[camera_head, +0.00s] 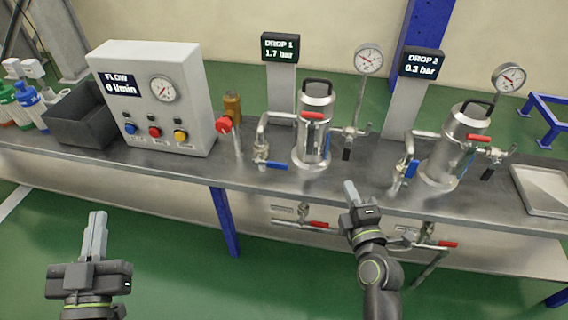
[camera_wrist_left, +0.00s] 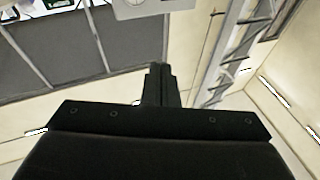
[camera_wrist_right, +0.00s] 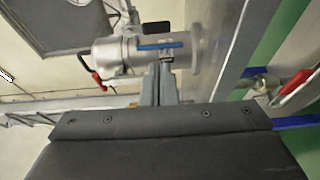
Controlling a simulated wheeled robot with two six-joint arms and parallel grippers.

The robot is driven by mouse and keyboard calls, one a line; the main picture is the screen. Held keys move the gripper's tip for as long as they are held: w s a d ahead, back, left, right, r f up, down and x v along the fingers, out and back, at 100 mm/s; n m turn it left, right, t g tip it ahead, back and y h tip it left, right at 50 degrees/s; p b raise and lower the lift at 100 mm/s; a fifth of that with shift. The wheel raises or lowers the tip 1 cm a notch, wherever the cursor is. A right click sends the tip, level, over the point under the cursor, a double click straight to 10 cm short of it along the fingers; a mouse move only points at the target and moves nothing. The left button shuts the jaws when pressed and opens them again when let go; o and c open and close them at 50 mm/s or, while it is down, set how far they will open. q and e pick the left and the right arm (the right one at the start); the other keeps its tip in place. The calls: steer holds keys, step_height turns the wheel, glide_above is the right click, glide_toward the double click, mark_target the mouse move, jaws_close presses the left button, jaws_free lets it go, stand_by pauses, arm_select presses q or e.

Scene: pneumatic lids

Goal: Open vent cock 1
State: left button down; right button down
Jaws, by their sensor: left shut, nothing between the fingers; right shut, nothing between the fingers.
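The DROP 1 station has a shiny steel vessel (camera_head: 312,140) with a black top handle. A red lever (camera_head: 312,116) lies across its upper front, and a blue lever (camera_head: 272,166) sits low at its left. A black-handled valve (camera_head: 347,154) hangs under the gauge (camera_head: 369,58) at its right. No label shows which is vent cock 1. My right gripper (camera_head: 350,190) is shut and empty, in front of the bench between both vessels. The right wrist view shows a vessel (camera_wrist_right: 112,54) and a blue lever (camera_wrist_right: 160,44) beyond its fingertips. My left gripper (camera_head: 97,235) is shut and empty, low at left, away from the bench.
The DROP 2 vessel (camera_head: 456,145) stands at right with its own levers. Red levers (camera_head: 312,224) sit on pipes below the bench edge. A flow panel (camera_head: 150,98), a dark bin (camera_head: 80,118) and a flat tray (camera_head: 545,190) are on the bench (camera_head: 225,172).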

mark_target(346, 154)
arm_select(q)
steer(key=shift+r, duration=0.15)
arm_select(e)
steer(key=shift+r, duration=0.1)
